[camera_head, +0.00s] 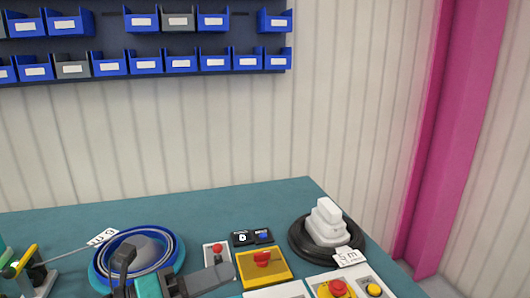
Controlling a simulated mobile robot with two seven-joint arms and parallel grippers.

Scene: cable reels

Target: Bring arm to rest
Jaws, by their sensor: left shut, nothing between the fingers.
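My left gripper (172,284) is at the bottom edge of the head view, in dark grey and teal. It is shut with nothing held, in front of the near part of a blue cable reel (178,246). It hides part of that reel, and I cannot tell whether it touches it. The blue reel has a grey middle and a white tag (102,237) at its far left. My right gripper is not in view. A black cable coil (297,247) with a white plug (327,222) on it lies at the table's right side, with a white length tag (350,257).
The teal table (240,200) is clear along its back. A grey box with a red knob (217,251), a yellow box (274,277) and white control boxes (375,287) crowd the front. Blue bins (145,63) hang on the wall. A pink column (450,140) stands right.

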